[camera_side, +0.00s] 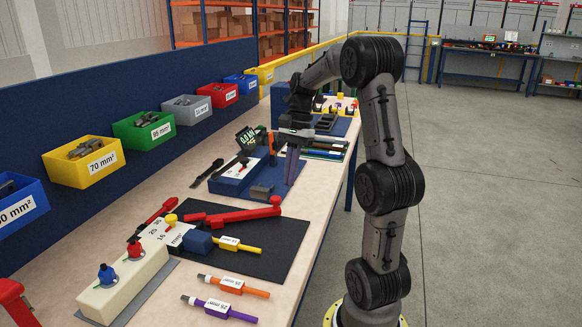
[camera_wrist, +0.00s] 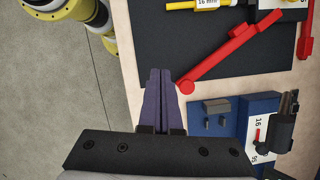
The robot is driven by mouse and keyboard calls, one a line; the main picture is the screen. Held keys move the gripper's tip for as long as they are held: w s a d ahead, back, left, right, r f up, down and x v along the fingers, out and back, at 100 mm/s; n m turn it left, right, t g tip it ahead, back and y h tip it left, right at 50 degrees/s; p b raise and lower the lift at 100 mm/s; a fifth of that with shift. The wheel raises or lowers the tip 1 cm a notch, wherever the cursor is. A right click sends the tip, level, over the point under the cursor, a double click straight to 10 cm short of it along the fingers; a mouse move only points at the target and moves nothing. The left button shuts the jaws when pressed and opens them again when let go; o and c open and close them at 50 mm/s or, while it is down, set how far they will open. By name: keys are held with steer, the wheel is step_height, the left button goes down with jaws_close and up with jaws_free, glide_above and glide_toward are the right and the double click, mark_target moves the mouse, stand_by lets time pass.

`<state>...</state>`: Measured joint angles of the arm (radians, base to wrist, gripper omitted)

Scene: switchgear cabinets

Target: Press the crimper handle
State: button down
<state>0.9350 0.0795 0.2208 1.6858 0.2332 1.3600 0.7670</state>
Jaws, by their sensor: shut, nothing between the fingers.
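The crimper handle (camera_side: 235,215) is a long red lever with a rounded end. It lies across the dark mat (camera_side: 270,240). In the wrist view the red handle (camera_wrist: 230,55) runs diagonally, and its rounded end lies just right of my fingers. My gripper (camera_side: 292,178) points down in the side view, above the bench beyond the handle. In the wrist view my gripper (camera_wrist: 158,72) has its two dark fingers together with nothing between them. It appears apart from the handle, though its height above the bench is hard to judge.
A blue block (camera_side: 237,180) with a tool and small dark parts stands beside my gripper. A yellow cable (camera_side: 240,244) labelled 16 mm² lies on the mat by a small blue block (camera_side: 198,242). Orange (camera_side: 233,285) and purple cables lie in front. Coloured bins line the blue back panel (camera_side: 130,92).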

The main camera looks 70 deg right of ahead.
steer(key=shift+v, duration=1.05)
steer(key=a+r+n+t+h, duration=0.1)
steer(key=a+r+n, duration=0.25)
steer(key=a, duration=0.55)
steer(key=a+r+n+h, duration=0.1)
steer(key=a+r+n, duration=0.25)
steer(key=a, duration=0.55)
steer(key=s+a+f+n+t+h, duration=0.1)
steer(key=s+a+f+n+t, duration=0.2)
steer(key=n, duration=1)
steer(key=s+a+f, duration=0.3)
steer(key=s+f, duration=0.1)
steer(key=shift+a+t, duration=0.15)
steer(key=shift+t, duration=0.25)
